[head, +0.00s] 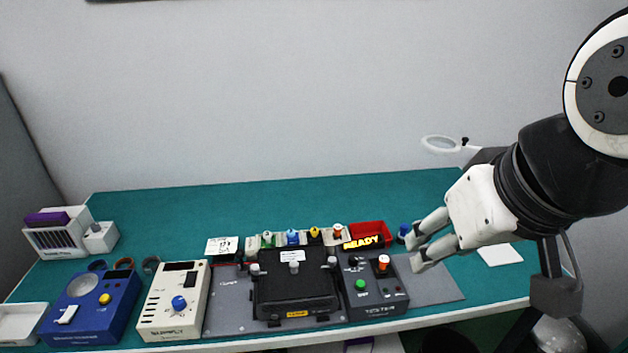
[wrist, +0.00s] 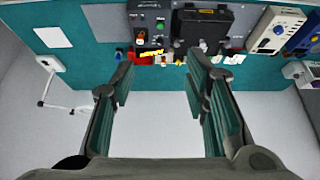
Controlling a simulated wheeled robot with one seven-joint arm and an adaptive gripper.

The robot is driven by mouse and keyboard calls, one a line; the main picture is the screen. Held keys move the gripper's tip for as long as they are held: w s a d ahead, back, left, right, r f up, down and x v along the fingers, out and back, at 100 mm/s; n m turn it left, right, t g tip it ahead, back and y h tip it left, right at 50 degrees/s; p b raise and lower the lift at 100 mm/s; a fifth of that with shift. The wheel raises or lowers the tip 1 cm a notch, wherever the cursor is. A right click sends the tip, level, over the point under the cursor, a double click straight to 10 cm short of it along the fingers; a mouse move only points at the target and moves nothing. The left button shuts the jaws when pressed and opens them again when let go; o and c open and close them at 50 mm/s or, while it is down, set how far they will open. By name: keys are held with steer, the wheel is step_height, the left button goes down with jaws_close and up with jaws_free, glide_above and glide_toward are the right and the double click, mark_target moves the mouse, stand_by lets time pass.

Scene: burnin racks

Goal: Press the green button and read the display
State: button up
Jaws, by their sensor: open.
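The tester (head: 372,287) is a dark box on the grey mat, with a green button (head: 360,284) on its left side.
A black fixture (head: 295,296) stands left of the tester. A cream supply unit (head: 174,305) and a blue unit (head: 90,308) are further left. A red bin (head: 368,230) and several coloured-topped items stand behind.

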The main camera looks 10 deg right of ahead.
jaws_close()
stand_by(1.1)
